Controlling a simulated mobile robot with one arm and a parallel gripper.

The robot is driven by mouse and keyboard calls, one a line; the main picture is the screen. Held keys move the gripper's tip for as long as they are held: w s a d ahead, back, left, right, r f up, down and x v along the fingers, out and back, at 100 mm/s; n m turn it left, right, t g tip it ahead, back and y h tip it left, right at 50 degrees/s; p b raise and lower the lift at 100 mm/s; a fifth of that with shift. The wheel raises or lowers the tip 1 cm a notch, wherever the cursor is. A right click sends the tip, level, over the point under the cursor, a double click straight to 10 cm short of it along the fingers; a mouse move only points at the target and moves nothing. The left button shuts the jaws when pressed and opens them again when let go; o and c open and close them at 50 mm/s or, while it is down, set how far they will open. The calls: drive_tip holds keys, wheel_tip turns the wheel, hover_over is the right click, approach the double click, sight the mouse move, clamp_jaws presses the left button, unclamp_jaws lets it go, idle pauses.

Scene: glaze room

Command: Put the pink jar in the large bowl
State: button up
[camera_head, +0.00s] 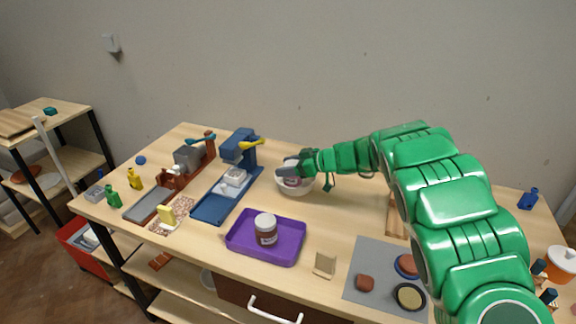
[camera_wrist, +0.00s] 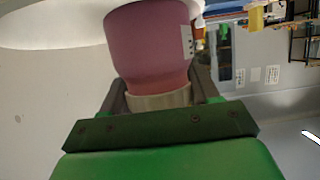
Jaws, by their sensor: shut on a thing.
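The pink jar (camera_wrist: 150,48) fills the top middle of the wrist view, with its pale neck or lid between my two fingers and a small label on its side. My gripper (camera_wrist: 160,95) is shut on it. In the head view my gripper (camera_head: 290,171) is over the white bowl (camera_head: 302,188), near its left side. A small pinkish part of the jar (camera_head: 291,181) shows below the fingers, at the bowl's opening. The white rim of the bowl (camera_wrist: 50,28) also shows in the wrist view, left of the jar. I cannot tell whether the jar touches the bowl.
A purple tray (camera_head: 240,242) with a brown, white-lidded jar (camera_head: 266,229) stands in front of the bowl. Left of the bowl are a blue machine (camera_head: 240,148) and another machine (camera_head: 188,158). A grey mat (camera_head: 365,259) with several small things lies at front right.

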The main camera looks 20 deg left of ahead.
drive_tip(key=shift+f, duration=0.25)
drive_tip(key=o, duration=1.2)
drive_tip(key=shift+r, duration=0.15)
drive_tip(key=shift+r, duration=0.25)
drive_tip(key=v, duration=1.2)
drive_tip(key=shift+r, duration=0.15)
